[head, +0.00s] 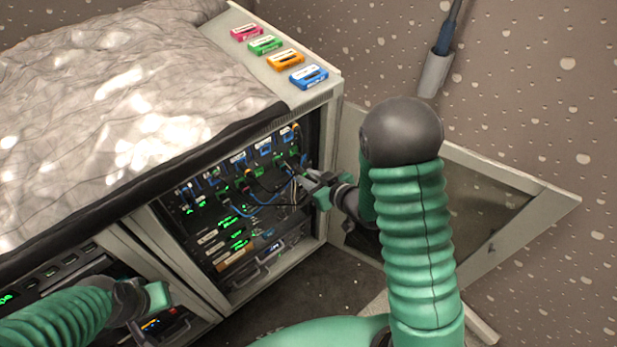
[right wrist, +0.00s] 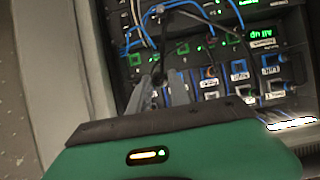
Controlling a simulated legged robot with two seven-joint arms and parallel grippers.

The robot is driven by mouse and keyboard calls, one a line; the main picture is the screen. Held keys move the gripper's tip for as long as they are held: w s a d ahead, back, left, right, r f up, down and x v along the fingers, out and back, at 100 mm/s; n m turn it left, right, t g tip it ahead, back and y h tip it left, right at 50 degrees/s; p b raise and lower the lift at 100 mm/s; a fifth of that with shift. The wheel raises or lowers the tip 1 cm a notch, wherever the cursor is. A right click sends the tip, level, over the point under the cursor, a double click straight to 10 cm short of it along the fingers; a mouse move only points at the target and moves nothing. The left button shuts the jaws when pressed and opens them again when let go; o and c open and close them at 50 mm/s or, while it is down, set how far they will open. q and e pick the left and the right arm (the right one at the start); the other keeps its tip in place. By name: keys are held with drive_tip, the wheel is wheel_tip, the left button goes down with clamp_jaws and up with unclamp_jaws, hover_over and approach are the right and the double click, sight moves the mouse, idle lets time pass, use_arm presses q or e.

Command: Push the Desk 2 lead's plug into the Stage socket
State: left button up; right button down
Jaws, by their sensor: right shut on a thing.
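My right gripper (head: 308,182) is at the right side of the open rack, its fingers pointing in at the patch panel (head: 235,178). In the right wrist view its dark fingers (right wrist: 165,90) are shut on a small plug, mostly hidden between them, close to the panel face. I cannot tell whether the plug touches a socket. Blue-framed sockets (right wrist: 238,76) with white labels and green-framed sockets show around the fingers. The labels are too small to read, so I cannot pick out Stage or Desk 2. My left gripper (head: 150,300) is low at the left, away from the panel; its jaws are unclear.
Blue leads (head: 262,200) and black leads hang across the panel near the right gripper. The cabinet door (head: 555,200) stands open at the right. Several coloured labelled pieces, one blue (head: 309,76), lie on the cabinet top. A crumpled grey cover (head: 110,110) lies beside them.

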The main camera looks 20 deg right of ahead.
drive_tip(key=shift+w+d+p, duration=0.15)
drive_tip(key=shift+w+d, duration=0.05)
drive_tip(key=shift+d, duration=0.6)
drive_tip(key=shift+w+d+p, duration=0.1)
drive_tip(key=shift+w+d, duration=0.15)
drive_tip(key=shift+d, duration=0.6)
drive_tip(key=shift+w+d+p, duration=0.15)
drive_tip(key=shift+w+d, duration=0.05)
drive_tip(key=shift+d, duration=0.6)
drive_tip(key=shift+d, duration=0.15)
drive_tip(key=shift+w, duration=0.25)
drive_tip(key=shift+w+a, duration=0.2)
drive_tip(key=shift+w, duration=0.45)
drive_tip(key=shift+w+a, duration=0.15)
drive_tip(key=shift+w, duration=0.45)
drive_tip(key=shift+w, duration=0.15)
drive_tip(key=shift+w+a, duration=0.3)
drive_tip(key=shift+w, duration=0.55)
drive_tip(key=shift+w+a+p, duration=0.2)
drive_tip(key=shift+w, duration=0.65)
drive_tip(key=shift+w+a+p, duration=0.15)
drive_tip(key=shift+w+a, duration=0.05)
drive_tip(key=shift+w, duration=0.6)
idle(1.2)
